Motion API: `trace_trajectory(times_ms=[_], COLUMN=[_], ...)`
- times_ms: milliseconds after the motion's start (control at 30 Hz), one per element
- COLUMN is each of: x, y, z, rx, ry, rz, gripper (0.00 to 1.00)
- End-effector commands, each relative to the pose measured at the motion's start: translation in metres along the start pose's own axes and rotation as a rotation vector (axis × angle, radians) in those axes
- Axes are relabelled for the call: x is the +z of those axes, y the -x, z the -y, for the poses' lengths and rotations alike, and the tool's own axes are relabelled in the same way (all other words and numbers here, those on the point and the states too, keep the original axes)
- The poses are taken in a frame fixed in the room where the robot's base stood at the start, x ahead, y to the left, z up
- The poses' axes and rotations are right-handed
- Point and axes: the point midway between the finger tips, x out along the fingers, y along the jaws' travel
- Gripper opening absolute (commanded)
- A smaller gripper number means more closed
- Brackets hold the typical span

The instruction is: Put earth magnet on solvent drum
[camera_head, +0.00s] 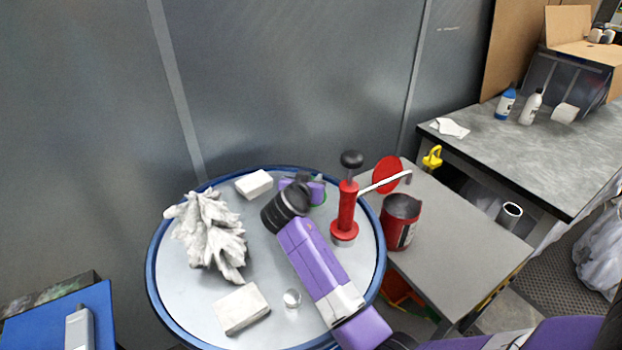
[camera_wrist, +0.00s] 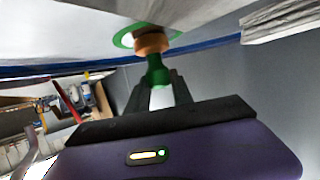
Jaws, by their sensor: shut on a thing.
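The earth magnet (camera_wrist: 150,43), a green piece with a copper-coloured collar and a wide green disc, shows in the wrist view. My gripper (camera_wrist: 158,88) is shut on its green stem. The disc is against or very close to the pale top of the solvent drum; I cannot tell whether it touches. In the head view the solvent drum (camera_head: 190,295) is round with a grey top and blue rim. My gripper (camera_head: 302,182) is over the drum's far part, and the arm hides most of the magnet there.
On the drum are a crumpled pale cloth-like heap (camera_head: 208,238), two white blocks (camera_head: 254,184) (camera_head: 241,308), a small clear glass piece (camera_head: 292,298) and a red hand pump (camera_head: 345,215). A red can (camera_head: 400,222) stands on the grey side table (camera_head: 455,235).

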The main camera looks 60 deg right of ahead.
Motion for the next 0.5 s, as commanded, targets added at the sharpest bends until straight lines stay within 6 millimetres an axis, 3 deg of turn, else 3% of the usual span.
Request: trace_trajectory(times_ms=[167,200,300,500], x=[0.0028,0.0034,0.0025,0.0024], y=[-0.0013,-0.0015,-0.0010,-0.0010], z=[0.0002,0.0000,-0.0001,-0.0001], rx=[0.000,0.000,0.000,0.000], ry=[-0.001,0.000,0.000,0.000], rz=[-0.001,0.000,0.000,0.000], gripper=[0.00,0.29,0.49,0.49])
